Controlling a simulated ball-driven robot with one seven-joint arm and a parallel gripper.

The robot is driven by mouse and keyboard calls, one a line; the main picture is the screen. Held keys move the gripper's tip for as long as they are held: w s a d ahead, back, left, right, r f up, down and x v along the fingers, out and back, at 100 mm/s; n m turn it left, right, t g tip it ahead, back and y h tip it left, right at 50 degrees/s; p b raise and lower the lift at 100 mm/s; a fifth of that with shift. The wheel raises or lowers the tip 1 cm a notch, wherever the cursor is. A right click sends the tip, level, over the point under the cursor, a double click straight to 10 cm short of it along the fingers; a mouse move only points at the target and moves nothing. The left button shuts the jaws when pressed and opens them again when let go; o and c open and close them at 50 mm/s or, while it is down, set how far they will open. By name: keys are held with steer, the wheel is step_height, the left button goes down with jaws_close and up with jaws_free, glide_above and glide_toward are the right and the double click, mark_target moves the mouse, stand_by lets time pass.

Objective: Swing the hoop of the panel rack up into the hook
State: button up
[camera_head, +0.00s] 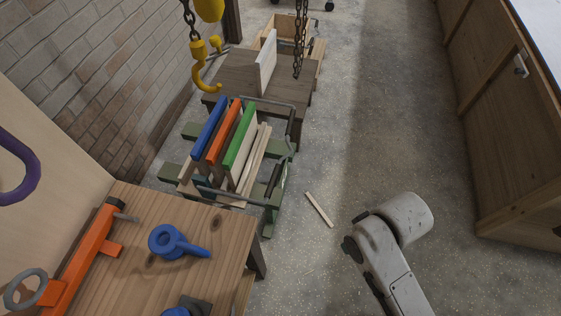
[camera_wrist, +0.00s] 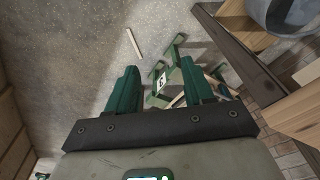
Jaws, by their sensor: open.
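The panel rack (camera_head: 276,203) stands on the floor with a green base, holding upright blue (camera_head: 207,127), orange (camera_head: 224,133) and green (camera_head: 239,138) panels and pale boards. Dark bars, apparently of its hoop (camera_head: 238,198), run low along its near side; another bar shows at its far right. The yellow hook (camera_head: 206,78) hangs on a chain above the rack's far left, apart from it. My gripper (camera_wrist: 158,65) is open and empty in the wrist view. Part of the green rack (camera_wrist: 163,84) shows beyond and between its fingers. The head view shows my arm, not the fingertips.
A wooden bench (camera_head: 190,225) with a blue ring-ended part (camera_head: 178,242) and an orange clamp (camera_head: 90,246) stands near left. A dark table (camera_head: 236,82) stands behind the rack. A loose stick (camera_head: 319,209) lies on the otherwise clear floor to its right.

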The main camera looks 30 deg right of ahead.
steer(key=w+a+f+m+t+y+b, duration=0.1)
steer(key=w+a+f+t+y+b, duration=0.1)
steer(key=w+f+b, duration=0.65)
steer(key=m+t+y+b, duration=0.4)
steer(key=m+t+b, duration=0.7)
steer(key=b, duration=1)
glide_toward(272, 180)
steer(key=f, duration=0.1)
steer(key=b+x, duration=0.2)
steer(key=x, duration=0.8)
steer(key=shift+w+d+f, duration=0.15)
steer(key=shift+c, duration=0.4)
jaws_close()
